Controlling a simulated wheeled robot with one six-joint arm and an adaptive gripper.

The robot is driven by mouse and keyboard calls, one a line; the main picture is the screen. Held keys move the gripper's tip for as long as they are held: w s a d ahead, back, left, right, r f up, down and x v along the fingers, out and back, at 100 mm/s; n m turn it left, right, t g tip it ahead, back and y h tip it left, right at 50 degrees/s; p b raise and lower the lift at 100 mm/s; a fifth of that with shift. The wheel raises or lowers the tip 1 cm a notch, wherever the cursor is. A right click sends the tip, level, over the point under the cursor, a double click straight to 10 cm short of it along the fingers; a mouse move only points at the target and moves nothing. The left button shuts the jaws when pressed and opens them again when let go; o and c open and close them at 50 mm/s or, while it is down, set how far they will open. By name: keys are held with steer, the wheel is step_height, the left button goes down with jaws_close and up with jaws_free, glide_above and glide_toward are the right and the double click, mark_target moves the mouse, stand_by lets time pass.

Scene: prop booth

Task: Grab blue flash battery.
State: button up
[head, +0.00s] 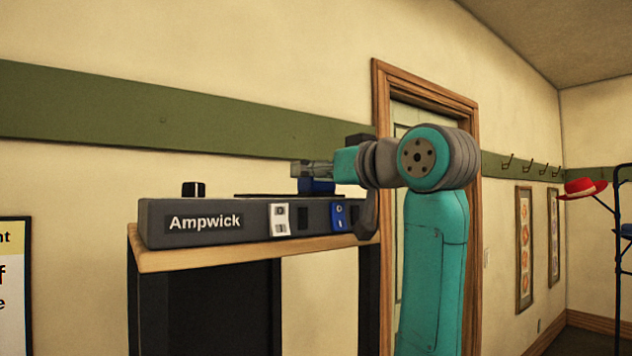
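A blue block (318,187), which looks like the blue flash battery, stands at the top of the dark grey Ampwick unit (160,222). Its lower part is hidden behind the unit's front edge. My gripper (300,170) points left, level, with its fingers just above the blue block or at its top. I cannot tell whether they touch it. The fingers are seen side-on, so their opening does not show.
The unit rests on a wooden-topped stand (190,258). A small black block (193,189) stands on its left end. Its front has a white panel (279,219) and a blue panel (339,215). A door frame (425,85) is behind my arm.

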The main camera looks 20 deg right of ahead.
steer(key=shift+w+a, duration=0.2)
steer(key=shift+w, duration=0.5)
steer(key=c, duration=1.5)
steer(key=shift+r, duration=0.1)
steer(key=shift+c, duration=0.2)
